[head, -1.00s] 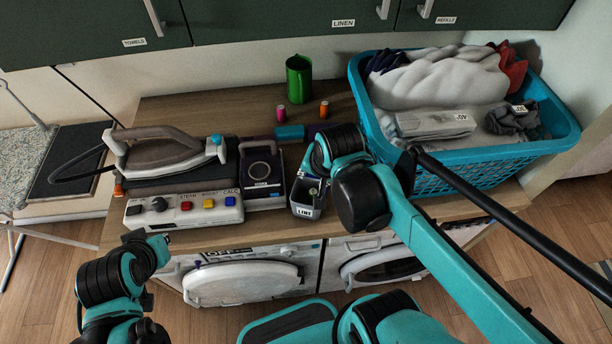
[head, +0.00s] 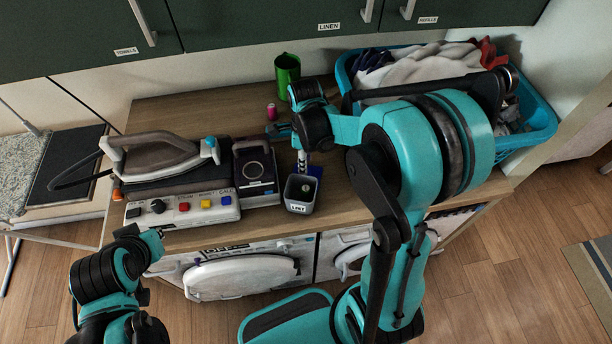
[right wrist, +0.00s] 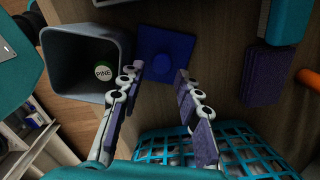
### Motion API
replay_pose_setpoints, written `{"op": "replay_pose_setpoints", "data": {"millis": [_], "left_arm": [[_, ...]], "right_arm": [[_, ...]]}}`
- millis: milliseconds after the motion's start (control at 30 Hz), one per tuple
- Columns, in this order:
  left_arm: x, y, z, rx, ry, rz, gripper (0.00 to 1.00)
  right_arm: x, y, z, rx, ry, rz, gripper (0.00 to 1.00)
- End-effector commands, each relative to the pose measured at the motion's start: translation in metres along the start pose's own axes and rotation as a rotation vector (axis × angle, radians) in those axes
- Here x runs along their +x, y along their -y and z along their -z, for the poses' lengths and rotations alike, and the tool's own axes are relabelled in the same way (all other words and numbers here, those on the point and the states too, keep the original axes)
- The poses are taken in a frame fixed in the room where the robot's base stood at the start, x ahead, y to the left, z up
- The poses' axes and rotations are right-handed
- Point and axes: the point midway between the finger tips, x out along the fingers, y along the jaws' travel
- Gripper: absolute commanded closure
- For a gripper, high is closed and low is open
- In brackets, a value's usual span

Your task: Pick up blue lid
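The blue lid (right wrist: 165,52) is a flat square with a small raised knob, lying on the wooden counter in the right wrist view. In the head view its blue edge (head: 316,170) shows just behind the grey LINT bin. My right gripper (right wrist: 159,73) is open and empty, with its two fingers spread toward the lid's near corners. In the head view the right gripper (head: 303,158) hangs above the counter behind the bin. My left gripper (head: 157,236) is low at the left, before the counter's front edge; its fingers are too small to tell.
The grey LINT bin (head: 300,192) stands close beside the lid and holds a round item marked PINE (right wrist: 103,71). A purple block (right wrist: 270,75) lies right of the lid.

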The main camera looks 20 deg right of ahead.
Motion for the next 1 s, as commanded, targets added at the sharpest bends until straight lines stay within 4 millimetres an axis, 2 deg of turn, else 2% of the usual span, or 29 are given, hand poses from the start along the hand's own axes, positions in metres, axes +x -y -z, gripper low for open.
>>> {"op": "replay_pose_setpoints", "data": {"millis": [300,433,633,667,767,1000], "left_arm": [[0.015,0.0,-0.011,0.0,0.0,0.0,1.0],[0.016,0.0,-0.011,0.0,0.0,0.0,1.0],[0.015,0.0,-0.011,0.0,0.0,0.0,1.0],[0.015,0.0,-0.011,0.0,0.0,0.0,1.0],[0.015,0.0,-0.011,0.0,0.0,0.0,1.0],[0.015,0.0,-0.011,0.0,0.0,0.0,1.0]], "right_arm": [[0.048,0.004,0.002,-0.003,0.001,0.001,0.66],[0.055,0.003,0.002,-0.003,0.001,0.001,0.66],[0.055,0.003,0.002,-0.003,0.001,0.001,0.66],[0.055,0.003,0.002,-0.003,0.001,0.001,0.71],[0.054,0.003,0.002,-0.003,0.001,0.001,0.98],[0.054,0.003,0.002,-0.003,0.001,0.002,0.99]]}}
